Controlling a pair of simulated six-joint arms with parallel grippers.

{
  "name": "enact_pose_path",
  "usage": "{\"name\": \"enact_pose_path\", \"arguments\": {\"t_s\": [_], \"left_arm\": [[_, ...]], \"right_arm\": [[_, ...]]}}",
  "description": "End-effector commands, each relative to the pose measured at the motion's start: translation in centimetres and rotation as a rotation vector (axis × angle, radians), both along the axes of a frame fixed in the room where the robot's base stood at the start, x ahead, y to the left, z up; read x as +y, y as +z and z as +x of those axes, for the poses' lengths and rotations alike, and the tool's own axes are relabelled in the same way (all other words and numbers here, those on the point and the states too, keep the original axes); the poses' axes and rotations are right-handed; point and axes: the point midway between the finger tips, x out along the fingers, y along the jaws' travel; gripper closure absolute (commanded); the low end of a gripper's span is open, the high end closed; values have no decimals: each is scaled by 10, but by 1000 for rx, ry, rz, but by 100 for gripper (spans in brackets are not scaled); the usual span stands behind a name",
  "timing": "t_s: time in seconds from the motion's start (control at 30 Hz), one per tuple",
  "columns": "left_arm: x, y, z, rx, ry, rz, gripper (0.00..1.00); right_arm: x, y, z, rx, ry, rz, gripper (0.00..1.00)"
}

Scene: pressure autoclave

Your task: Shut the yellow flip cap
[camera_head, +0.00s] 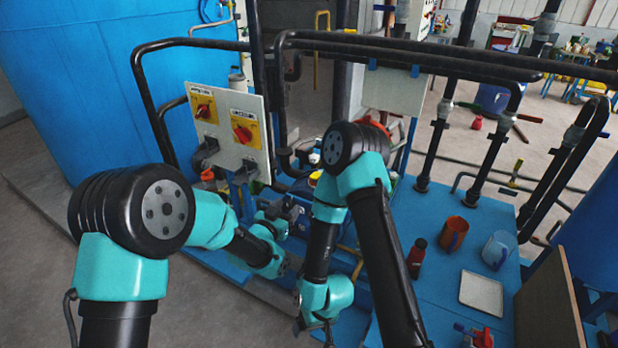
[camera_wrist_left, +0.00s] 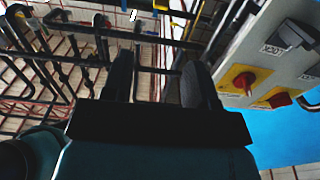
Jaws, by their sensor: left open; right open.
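A small yellow part (camera_head: 316,178) with a dark blue centre shows just left of my right arm in the head view; it may be the yellow flip cap, but it is too small and partly hidden to tell its position. My left gripper (camera_head: 286,210) is below and left of it, apart from it as far as I can see. In the left wrist view the left gripper (camera_wrist_left: 157,75) has its dark fingers apart with nothing between them. My right gripper (camera_head: 328,332) points down near the bottom of the head view, open, mostly hidden by its own wrist.
A switch panel (camera_head: 232,130) with red knobs on yellow plates stands behind my left arm and shows at the right in the wrist view. Black pipes (camera_head: 420,50) cross behind. On the blue platform (camera_head: 440,290) stand a red bottle (camera_head: 416,262), an orange mug (camera_head: 453,235) and a clear mug (camera_head: 497,250).

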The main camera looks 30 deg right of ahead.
Motion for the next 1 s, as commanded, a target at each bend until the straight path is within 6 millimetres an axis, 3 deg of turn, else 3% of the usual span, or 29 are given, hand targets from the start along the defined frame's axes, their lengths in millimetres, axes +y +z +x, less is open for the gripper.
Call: {"name": "enact_pose_path", "arguments": {"t_s": [0.27,1.0], "left_arm": [[-13,0,9,-2,1,-1,47],[-104,-1,66,-1,1,1,47]], "right_arm": [[0,0,0,0,1,0,14],[0,0,0,0,1,0,14]]}}
